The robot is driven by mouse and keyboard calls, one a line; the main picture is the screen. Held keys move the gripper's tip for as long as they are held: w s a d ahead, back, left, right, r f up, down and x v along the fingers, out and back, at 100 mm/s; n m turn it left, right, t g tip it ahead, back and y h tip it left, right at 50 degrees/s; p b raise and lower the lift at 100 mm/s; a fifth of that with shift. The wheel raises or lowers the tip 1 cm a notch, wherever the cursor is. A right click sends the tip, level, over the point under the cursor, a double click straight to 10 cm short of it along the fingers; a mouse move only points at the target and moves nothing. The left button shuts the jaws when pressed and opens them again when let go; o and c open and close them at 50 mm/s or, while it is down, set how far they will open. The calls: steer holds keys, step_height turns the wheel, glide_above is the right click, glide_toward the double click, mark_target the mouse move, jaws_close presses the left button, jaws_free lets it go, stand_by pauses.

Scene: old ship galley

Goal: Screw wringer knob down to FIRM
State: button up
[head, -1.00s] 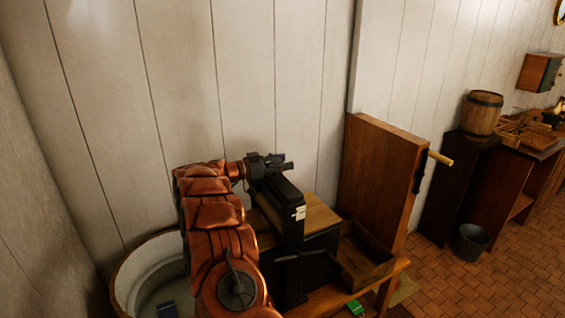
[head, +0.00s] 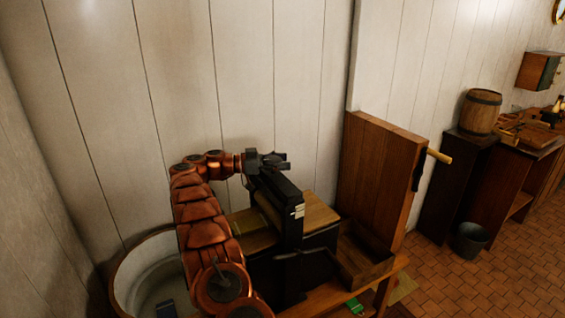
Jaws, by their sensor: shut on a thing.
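The wringer (head: 289,235) is a dark frame with pale rollers on a wooden stand, with a small white marked label (head: 298,211) on its near post. My gripper (head: 274,161) is at the top of the wringer frame, shut on the wringer knob. The knob itself is mostly hidden by the dark fingers, and I cannot make out its turn. I cannot read the label's marks from here. A dark crank (head: 300,253) sticks out from the wringer's near side.
A round tub (head: 128,278) stands at left, partly behind my arm. A tall wooden board (head: 384,180) and an open wooden tray (head: 367,262) are right of the wringer. A barrel (head: 481,112) and a bucket (head: 470,240) stand farther right. The white plank wall is close behind.

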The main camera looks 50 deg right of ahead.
mark_target(281, 158)
steer(key=shift+w+a+r, duration=0.15)
steer(key=shift+w+r, duration=0.05)
steer(key=shift+r, duration=0.05)
stand_by(0.5)
steer(key=o, duration=0.9)
steer(key=shift+s+f, duration=0.1)
steer(key=shift+r, duration=0.45)
step_height(281, 158, up, 9)
steer(key=shift+r, duration=0.1)
